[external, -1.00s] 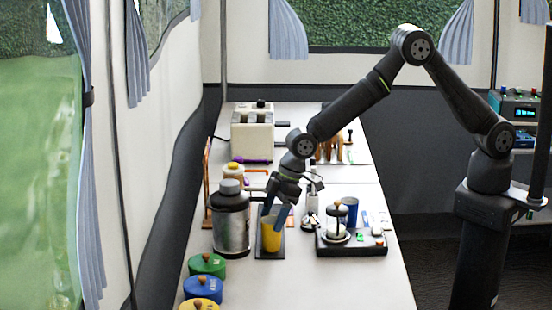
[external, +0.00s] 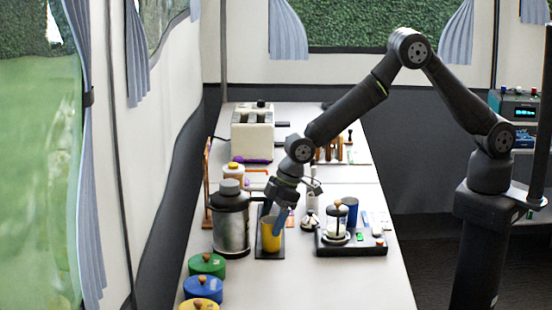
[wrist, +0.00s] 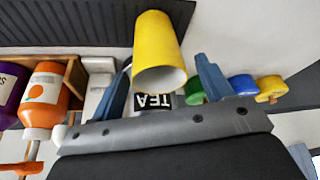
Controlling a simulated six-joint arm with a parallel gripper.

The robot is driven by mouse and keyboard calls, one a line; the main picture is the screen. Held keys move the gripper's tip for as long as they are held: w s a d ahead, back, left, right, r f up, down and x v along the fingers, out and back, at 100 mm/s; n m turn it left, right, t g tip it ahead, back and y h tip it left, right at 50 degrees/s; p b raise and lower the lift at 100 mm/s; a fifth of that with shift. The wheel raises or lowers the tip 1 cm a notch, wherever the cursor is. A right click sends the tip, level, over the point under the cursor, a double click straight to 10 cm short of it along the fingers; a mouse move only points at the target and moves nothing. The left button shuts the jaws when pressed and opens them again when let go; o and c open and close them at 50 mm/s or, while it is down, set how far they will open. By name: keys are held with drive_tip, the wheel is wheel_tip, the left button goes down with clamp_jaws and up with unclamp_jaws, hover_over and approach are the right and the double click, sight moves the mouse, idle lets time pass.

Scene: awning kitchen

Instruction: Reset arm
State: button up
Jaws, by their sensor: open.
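A yellow cup (external: 271,243) stands upright on a dark mat (external: 262,255) beside the silver and black canister. My gripper (external: 274,217) is at the cup's upper part, with its blue-grey fingers open. In the wrist view the cup (wrist: 158,40) shows between the two spread fingers of my gripper (wrist: 162,70), with its pale inside facing the camera. Whether a finger touches the cup cannot be told. My arm arches from its base at the right over the counter.
The canister (external: 231,222) stands close on the left of my gripper. A black tray (external: 350,249) with a glass press (external: 337,222) is on the right. Green (external: 207,264) and blue (external: 203,287) lidded jars are in front. A toaster (external: 252,135) stands behind. The counter's front right is clear.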

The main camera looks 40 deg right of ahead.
drive_tip(key=v, duration=1.2)
drive_tip(key=x, duration=1.2)
drive_tip(key=shift+f, duration=0.1)
drive_tip(key=shift+r, duration=0.3)
drive_tip(key=w+a+r+v, duration=0.1)
drive_tip(key=a+v, duration=0.1)
drive_tip(key=v, duration=1.3)
drive_tip(key=s+a+f, duration=0.1)
drive_tip(key=s+f, duration=0.2)
drive_tip(key=f, duration=0.4)
drive_tip(key=s+a+f, duration=0.2)
drive_tip(key=s+f, duration=0.2)
drive_tip(key=f, duration=0.3)
drive_tip(key=shift+f, duration=0.2)
